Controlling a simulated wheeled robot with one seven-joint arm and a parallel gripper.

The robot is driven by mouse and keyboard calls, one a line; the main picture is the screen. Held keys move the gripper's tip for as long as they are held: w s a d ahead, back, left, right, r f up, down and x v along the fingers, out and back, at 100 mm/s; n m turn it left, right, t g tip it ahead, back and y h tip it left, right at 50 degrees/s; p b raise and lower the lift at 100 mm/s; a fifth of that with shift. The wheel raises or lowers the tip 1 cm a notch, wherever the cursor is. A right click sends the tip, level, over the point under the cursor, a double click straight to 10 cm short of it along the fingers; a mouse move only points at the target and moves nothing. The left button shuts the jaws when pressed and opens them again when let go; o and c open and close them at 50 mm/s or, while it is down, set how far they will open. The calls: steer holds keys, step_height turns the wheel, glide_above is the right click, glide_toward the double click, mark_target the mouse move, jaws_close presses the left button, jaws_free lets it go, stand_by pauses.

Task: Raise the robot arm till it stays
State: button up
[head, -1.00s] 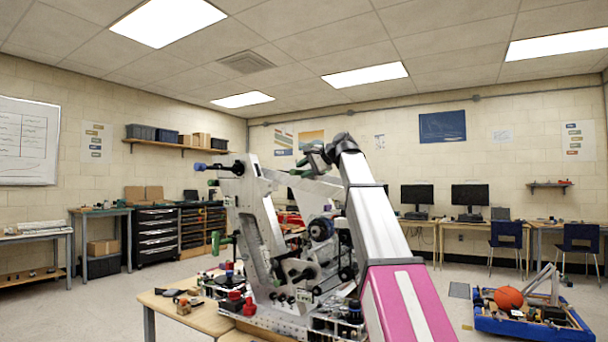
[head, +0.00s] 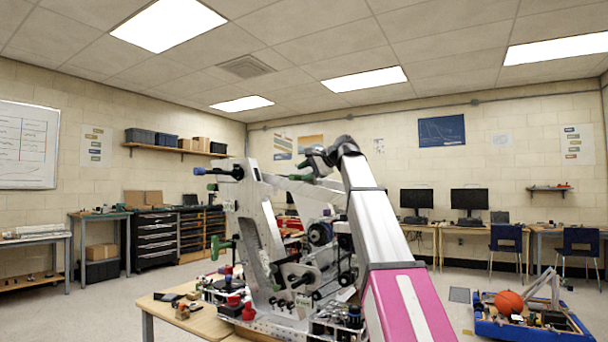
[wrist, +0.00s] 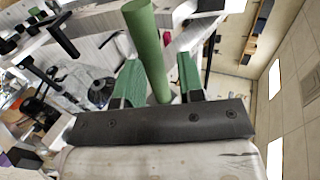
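The metal robot (head: 262,225) stands on a wooden table, with its roller arm (head: 322,192) of pale side plates reaching right behind my arm. A green roller bar (head: 300,177) crosses the roller arm near its upper end. In the wrist view a green tube (wrist: 148,42) runs between the two green fingers of my gripper (wrist: 157,82). In the head view my gripper (head: 316,157) is at the roller arm's upper end, partly hidden by my wrist.
The wooden table (head: 165,312) holds small parts at its left end. A blue low robot (head: 530,325) with an orange ball (head: 508,301) is on the floor at right. Desks with monitors (head: 469,201) line the back wall. Space above the metal robot is clear.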

steer(key=v, duration=1.2)
steer(key=shift+s+d, duration=0.2)
stand_by(0.4)
